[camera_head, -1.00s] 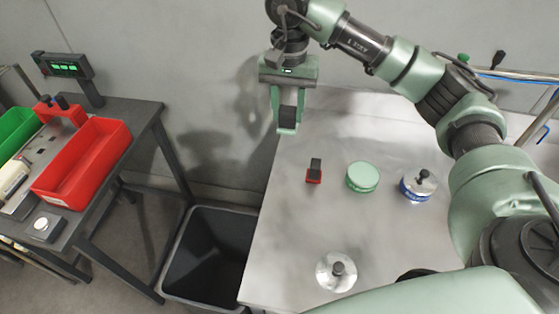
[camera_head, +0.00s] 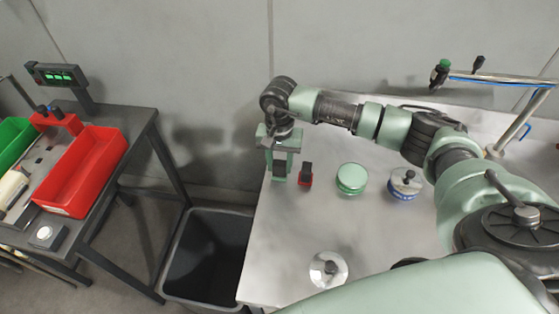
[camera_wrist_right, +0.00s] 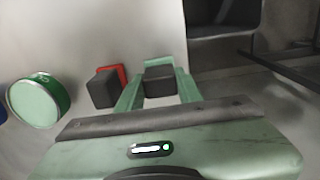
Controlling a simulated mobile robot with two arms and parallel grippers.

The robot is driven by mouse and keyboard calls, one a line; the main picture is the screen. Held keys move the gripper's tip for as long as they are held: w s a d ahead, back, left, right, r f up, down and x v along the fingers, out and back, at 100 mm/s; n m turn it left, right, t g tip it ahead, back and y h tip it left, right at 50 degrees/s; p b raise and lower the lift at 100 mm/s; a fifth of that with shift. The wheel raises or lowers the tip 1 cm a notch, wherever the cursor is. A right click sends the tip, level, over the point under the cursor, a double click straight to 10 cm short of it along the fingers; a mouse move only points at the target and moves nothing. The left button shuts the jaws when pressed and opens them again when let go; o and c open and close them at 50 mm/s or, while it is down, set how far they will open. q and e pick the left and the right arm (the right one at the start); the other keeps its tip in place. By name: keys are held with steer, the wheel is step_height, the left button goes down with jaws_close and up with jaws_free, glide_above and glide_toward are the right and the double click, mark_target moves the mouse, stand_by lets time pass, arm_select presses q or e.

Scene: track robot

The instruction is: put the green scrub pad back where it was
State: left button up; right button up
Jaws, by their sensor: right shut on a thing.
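My right gripper (camera_head: 279,172) is shut on the dark block of the green scrub pad (camera_head: 279,169), low over the left edge area of the metal table (camera_head: 300,225). In the right wrist view the dark block (camera_wrist_right: 160,83) sits between the green fingers. Its green part is hard to tell from the fingertips, and I cannot tell whether it touches the table. A similar red pad with a dark block (camera_head: 306,175) stands just right of the gripper, close beside it; it also shows in the right wrist view (camera_wrist_right: 104,88). My left gripper is not in view.
A green round tin (camera_head: 351,179) and a blue-based pot with a knobbed lid (camera_head: 404,184) stand further right. A silver knobbed lid (camera_head: 328,269) is at the front. A dark bin (camera_head: 205,255) stands left of the table; a side table holds a red tray (camera_head: 82,170).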

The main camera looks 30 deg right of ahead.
mark_target(280, 163)
steer(key=shift+f+b, duration=0.2)
steer(key=shift+b, duration=0.1)
steer(key=o, duration=1.2)
steer(key=shift+r, duration=0.1)
steer(key=shift+r+p, duration=0.3)
steer(key=shift+p, duration=0.15)
step_height(280, 163, up, 12)
steer(key=b, duration=0.4)
steer(key=shift+f, duration=0.15)
